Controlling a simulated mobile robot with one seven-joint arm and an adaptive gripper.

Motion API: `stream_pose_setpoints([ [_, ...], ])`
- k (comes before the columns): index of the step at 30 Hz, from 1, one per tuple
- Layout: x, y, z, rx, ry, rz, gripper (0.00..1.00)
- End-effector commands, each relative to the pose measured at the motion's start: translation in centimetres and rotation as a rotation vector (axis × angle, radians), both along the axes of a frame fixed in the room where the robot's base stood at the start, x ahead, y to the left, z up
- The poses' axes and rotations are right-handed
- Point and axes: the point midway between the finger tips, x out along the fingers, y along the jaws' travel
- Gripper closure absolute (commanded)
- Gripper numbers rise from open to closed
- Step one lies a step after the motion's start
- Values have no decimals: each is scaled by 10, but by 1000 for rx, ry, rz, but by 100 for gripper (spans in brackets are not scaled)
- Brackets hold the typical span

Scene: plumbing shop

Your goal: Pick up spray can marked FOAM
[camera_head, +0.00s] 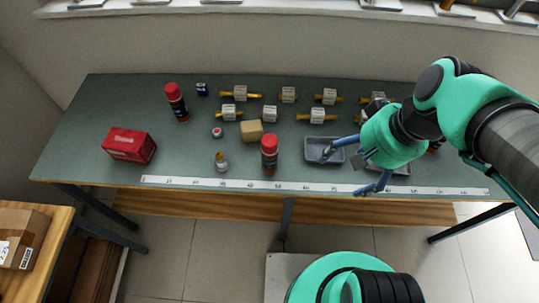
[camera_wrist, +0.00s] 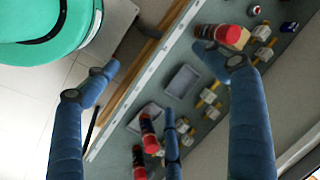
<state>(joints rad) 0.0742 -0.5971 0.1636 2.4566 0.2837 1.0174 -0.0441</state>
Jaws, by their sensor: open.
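Several spray cans with red caps stand on the green bench; I cannot read FOAM on any of them. One dark can (camera_head: 177,104) stands at the back left. Another can (camera_head: 269,156) stands near the front middle, and a red-capped can (camera_wrist: 206,31) also shows at the top of the wrist view, by a fingertip. Two more cans (camera_wrist: 149,130) (camera_wrist: 138,160) show low in the wrist view; my arm mostly hides that area in the head view. My gripper (camera_head: 346,170) is open and empty, with blue fingers spread above the bench's front edge, right of the middle can.
Grey trays (camera_head: 314,157) lie under and beside my gripper. A red box (camera_head: 129,146), a tan block (camera_head: 251,131), small jars and several brass fittings (camera_head: 288,94) stand on the bench. A white ruler strip (camera_head: 215,184) runs along the front edge.

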Motion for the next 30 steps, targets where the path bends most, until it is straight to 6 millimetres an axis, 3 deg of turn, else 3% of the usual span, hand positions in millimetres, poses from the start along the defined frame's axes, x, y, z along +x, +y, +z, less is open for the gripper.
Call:
stream_pose_setpoints([
  [1,-3,8,-19,50,70,-25,16],
  [6,-14,41,-61,243,278,-120,16],
  [15,-15,94,-107,603,593,-332,16],
  [22,4,119,-133,889,772,-535,16],
  [30,42,123,-169,1219,902,-825,16],
])
